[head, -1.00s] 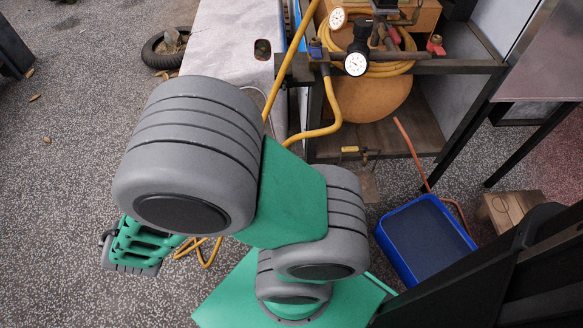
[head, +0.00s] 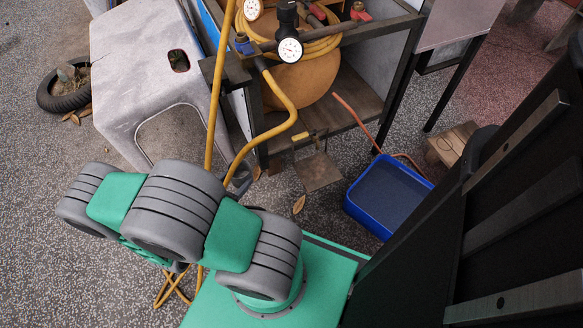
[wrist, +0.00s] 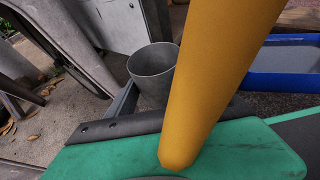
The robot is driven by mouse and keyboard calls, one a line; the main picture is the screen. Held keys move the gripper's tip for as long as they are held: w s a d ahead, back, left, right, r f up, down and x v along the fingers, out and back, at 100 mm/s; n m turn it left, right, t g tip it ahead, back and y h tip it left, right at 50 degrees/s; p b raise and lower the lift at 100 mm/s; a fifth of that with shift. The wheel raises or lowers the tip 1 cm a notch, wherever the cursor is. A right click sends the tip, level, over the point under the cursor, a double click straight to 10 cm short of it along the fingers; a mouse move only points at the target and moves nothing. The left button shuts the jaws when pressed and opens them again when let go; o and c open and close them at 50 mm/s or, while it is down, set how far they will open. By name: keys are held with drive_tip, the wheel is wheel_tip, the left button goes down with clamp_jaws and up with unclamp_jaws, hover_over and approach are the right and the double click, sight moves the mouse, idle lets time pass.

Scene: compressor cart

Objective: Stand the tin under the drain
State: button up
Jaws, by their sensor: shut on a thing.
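The tin is a grey open-topped cup (wrist: 152,72) in the wrist view, upright or nearly so. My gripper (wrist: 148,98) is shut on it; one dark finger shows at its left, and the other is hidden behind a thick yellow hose. In the head view, a small dark part of the gripper or tin shows beside the hose, too hidden to tell which. The drain appears to be the brass valve (head: 308,136) low at the front of the compressor cart, under the round tan tank (head: 302,84). The gripper end is left of the drain in the head view.
The yellow hose (head: 289,128) hangs in front of the cart and crosses close to my wrist camera. A brown plate (head: 320,173) lies below the valve. A blue tray (head: 352,207) is to its right, a grey stool (head: 125,45) to the left, a wooden block (head: 452,143) farther right.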

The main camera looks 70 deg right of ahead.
drive_tip(key=s+d+f+m+g+y, duration=0.1)
drive_tip(key=s+d+f+m+g, duration=0.15)
drive_tip(key=s, duration=0.35)
drive_tip(key=s+d+f+m+g, duration=0.1)
drive_tip(key=s+f+g, duration=0.15)
drive_tip(key=s, duration=0.45)
drive_tip(key=shift+t, duration=0.3)
drive_tip(key=s+d+b, duration=0.1)
drive_tip(key=s+d, duration=0.1)
drive_tip(key=d, duration=0.3)
drive_tip(key=s+d+b, duration=0.1)
drive_tip(key=d, duration=0.5)
drive_tip(key=s+d+b, duration=0.2)
drive_tip(key=d, duration=0.3)
drive_tip(key=shift+s+d+f, duration=0.3)
drive_tip(key=shift+s+d, duration=0.05)
wheel_tip(320, 180, down, 4)
drive_tip(key=b, duration=0.2)
drive_tip(key=shift+d+r+b, duration=0.1)
drive_tip(key=shift+b, duration=0.2)
drive_tip(key=shift+r, duration=0.15)
drive_tip(key=o, duration=1.5)
drive_tip(key=shift+c, duration=0.2)
